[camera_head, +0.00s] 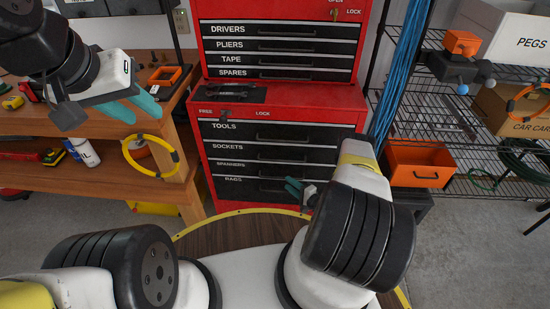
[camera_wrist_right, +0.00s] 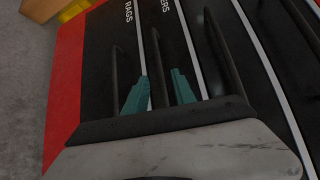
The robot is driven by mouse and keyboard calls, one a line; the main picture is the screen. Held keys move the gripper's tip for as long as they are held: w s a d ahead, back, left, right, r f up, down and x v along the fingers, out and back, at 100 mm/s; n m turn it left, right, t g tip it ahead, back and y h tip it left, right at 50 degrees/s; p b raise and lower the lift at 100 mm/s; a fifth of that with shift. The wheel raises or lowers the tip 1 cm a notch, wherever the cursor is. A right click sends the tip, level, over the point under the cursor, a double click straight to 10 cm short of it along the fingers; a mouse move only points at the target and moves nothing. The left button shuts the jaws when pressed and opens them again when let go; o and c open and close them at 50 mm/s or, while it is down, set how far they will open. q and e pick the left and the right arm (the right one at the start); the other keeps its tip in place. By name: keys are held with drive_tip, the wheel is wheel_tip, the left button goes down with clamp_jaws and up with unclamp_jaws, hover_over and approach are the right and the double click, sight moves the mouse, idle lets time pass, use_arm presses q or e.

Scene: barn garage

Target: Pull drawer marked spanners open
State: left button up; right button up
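The red lower tool cabinet (camera_head: 205,150) has black drawers marked TOOLS, SOCKETS, SPANNERS and RAGS. The spanners drawer (camera_head: 232,164) looks shut, level with its neighbours. My right gripper (camera_head: 290,187) is at the lower right of the drawer fronts. In the right wrist view, its teal fingers (camera_wrist_right: 160,76) are apart, one on each side of the spanners drawer's dark handle (camera_wrist_right: 156,55). Gaps show between handle and fingers; contact deeper in is hidden. The RAGS handle (camera_wrist_right: 119,70) lies left of the fingers. My left gripper (camera_head: 146,118) is open and empty above the wooden bench.
The upper red chest (camera_head: 281,14) stands on the cabinet. A wooden bench (camera_head: 110,128) with a yellow cable coil (camera_head: 150,172) is at left. An orange bin (camera_head: 420,165) and wire shelves (camera_head: 475,125) are at right. My base fills the space before the cabinet.

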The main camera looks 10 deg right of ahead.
drive_tip(key=shift+x, duration=2.4)
drive_tip(key=shift+c, duration=0.4)
clamp_jaws()
drive_tip(key=shift+s, duration=0.1)
